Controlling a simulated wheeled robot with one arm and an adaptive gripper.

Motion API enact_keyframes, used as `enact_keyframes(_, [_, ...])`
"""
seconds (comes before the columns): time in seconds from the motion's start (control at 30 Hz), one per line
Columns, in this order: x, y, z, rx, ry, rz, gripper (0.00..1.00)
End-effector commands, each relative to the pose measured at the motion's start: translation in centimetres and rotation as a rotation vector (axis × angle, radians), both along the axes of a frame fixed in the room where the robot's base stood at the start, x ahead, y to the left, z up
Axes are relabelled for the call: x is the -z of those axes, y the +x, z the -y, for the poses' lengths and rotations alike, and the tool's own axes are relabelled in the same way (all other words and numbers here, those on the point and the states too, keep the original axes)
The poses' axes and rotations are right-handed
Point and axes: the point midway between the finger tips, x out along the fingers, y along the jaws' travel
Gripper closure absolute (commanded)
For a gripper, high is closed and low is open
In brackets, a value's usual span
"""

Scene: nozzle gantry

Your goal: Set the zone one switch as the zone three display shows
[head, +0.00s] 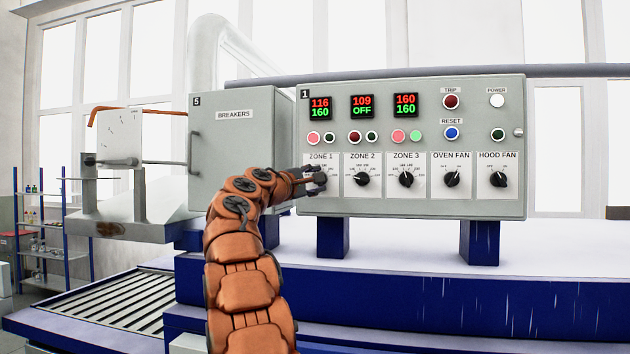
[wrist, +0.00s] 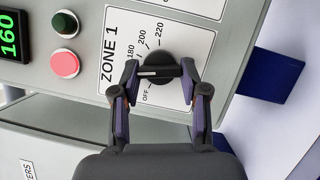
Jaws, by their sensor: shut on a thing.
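The zone one switch is a black knob (wrist: 158,68) with a white pointer line, seen sideways in the wrist view. My gripper (wrist: 158,72) is shut on it, one finger on each side. The pointer aims toward the panel's top, between the OFF and 180 marks; a finger hides the mark there. In the head view my gripper (head: 315,180) covers most of this switch. The zone three display (head: 405,105) reads red 160 over green 160. The zone one display (head: 320,108) reads red 116 over green 160.
The zone two knob (head: 362,180) and zone three knob (head: 406,180) sit to the right, then the oven fan knob (head: 452,180) and hood fan knob (head: 499,180). The zone two display (head: 362,106) reads 109 over OFF. A breakers cabinet (head: 235,150) stands left.

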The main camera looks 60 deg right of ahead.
Motion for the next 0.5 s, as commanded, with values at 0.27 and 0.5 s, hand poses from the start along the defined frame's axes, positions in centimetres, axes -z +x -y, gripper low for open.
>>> enact_keyframes(0.27, [-0.06, -0.07, 0.0, 0.001, -0.001, -0.001, 0.54])
enact_keyframes(0.5, [-0.02, -0.03, 0.01, 0.001, -0.001, -0.002, 0.31])
